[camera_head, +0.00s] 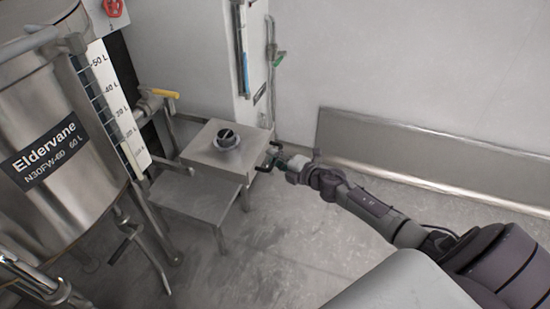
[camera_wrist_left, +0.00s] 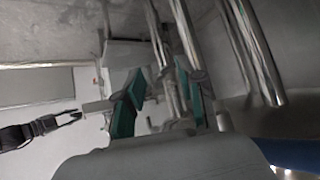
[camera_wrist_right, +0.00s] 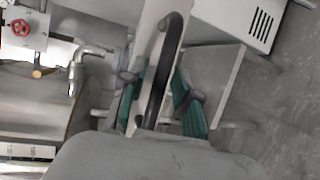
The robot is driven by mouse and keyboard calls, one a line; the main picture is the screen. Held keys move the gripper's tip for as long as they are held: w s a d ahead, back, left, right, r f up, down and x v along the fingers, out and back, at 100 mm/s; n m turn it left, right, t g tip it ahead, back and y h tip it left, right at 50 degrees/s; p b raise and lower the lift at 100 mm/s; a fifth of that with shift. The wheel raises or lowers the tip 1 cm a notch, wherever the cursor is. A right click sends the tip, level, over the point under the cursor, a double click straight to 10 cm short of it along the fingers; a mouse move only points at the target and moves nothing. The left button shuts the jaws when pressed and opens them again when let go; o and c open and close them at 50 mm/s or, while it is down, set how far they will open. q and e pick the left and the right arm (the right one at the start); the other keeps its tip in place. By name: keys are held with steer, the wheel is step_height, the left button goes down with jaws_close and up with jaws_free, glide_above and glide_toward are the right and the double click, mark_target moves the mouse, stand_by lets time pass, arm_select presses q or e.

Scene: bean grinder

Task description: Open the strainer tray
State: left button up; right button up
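A metal box (camera_head: 216,152) with a black knob on top stands beside the tank. A black bar handle (camera_head: 267,162) is on its right side, which I take to be the strainer tray's. My right gripper (camera_head: 279,164) is at this handle. In the right wrist view, the dark curved handle (camera_wrist_right: 165,65) runs between the two green-padded fingers of my right gripper (camera_wrist_right: 157,98), which stand apart. I cannot tell whether they touch it. My left gripper (camera_wrist_left: 160,100) shows only in its wrist view, its fingers apart, with metal tubes beyond.
A steel tank (camera_head: 50,130) labelled Eldervane fills the left. A low metal step (camera_head: 195,197) stands in front of the box. A yellow-handled valve (camera_head: 163,93) is behind. A metal panel (camera_head: 430,150) lines the wall. The floor (camera_head: 300,225) right of the step is clear.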

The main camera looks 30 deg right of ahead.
stand_by(0.3)
steer(key=v, duration=1.2)
